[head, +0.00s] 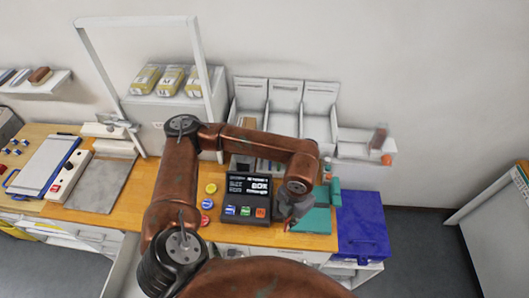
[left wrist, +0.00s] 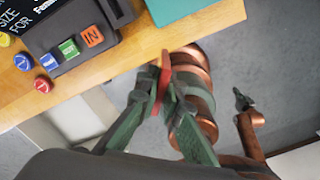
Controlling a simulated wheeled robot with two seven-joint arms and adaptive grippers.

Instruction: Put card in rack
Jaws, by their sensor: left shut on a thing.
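My left gripper (head: 291,222) is beyond the dark box's right side, near the table's front edge. In the left wrist view its green-grey fingers (left wrist: 158,88) are shut on a thin red piece, seen nearly edge-on, which looks like the card (left wrist: 163,72). The card is held clear of the table edge, over the floor side. A white unit with several tall compartments (head: 285,92) stands at the back against the wall; I cannot tell whether it is the rack. What seems to be my right gripper (left wrist: 243,99) is small over the floor; its jaws are unclear.
The dark box (head: 247,190) carries lettering and blue, green and orange tabs. Yellow, blue and red round pieces (head: 207,204) lie beside it. Teal blocks (head: 317,220) and a blue case (head: 363,225) are at the right. A clipboard (head: 45,165) and grey mat (head: 98,187) lie left.

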